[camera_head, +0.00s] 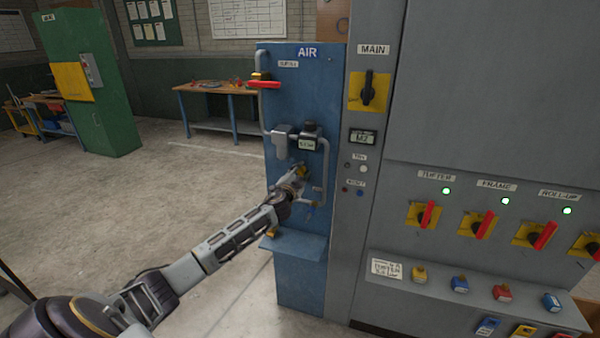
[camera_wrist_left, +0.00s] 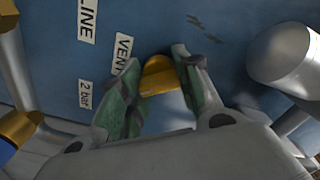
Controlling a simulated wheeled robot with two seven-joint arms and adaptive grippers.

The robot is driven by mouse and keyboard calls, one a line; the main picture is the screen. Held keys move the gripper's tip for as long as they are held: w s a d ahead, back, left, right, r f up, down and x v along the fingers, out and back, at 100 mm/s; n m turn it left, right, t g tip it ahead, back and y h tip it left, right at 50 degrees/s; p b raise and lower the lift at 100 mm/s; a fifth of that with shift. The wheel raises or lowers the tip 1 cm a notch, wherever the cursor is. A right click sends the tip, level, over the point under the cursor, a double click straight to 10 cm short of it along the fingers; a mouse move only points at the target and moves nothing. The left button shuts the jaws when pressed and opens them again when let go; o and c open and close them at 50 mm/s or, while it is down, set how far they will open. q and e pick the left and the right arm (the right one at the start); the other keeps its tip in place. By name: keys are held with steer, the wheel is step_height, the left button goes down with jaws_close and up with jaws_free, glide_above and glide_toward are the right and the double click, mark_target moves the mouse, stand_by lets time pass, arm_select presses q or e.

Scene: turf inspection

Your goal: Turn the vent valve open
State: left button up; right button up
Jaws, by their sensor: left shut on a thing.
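The vent valve is a small yellow handle (camera_wrist_left: 160,76) on the blue air panel, beside the label reading "VENT" (camera_wrist_left: 123,54) in the left wrist view. My left gripper (camera_wrist_left: 163,88) has its green-padded fingers on both sides of the yellow handle and is shut on it. In the head view my left gripper (camera_head: 296,182) reaches the lower middle of the blue air panel (camera_head: 285,100) and hides most of the valve. A bit of yellow (camera_head: 302,171) shows just above the fingers. My right gripper is not in view.
Grey pipes (camera_head: 325,165) run beside my gripper. A blue shelf (camera_head: 294,245) juts out below. The grey cabinet with the main switch (camera_head: 368,90) stands at right. Open floor (camera_head: 190,205) lies to the left.

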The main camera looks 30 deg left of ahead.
arm_select(q)
steer(key=m, duration=0.3)
steer(key=shift+p, duration=0.4)
steer(key=m, duration=0.3)
steer(key=shift+f+m+p, duration=0.1)
steer(key=shift+m+p, duration=0.2)
steer(key=shift+p, duration=0.1)
steer(key=shift+m, duration=0.3)
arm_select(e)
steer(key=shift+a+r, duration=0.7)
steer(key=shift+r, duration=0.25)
arm_select(q)
steer(key=o, duration=1)
steer(key=shift+o, duration=0.2)
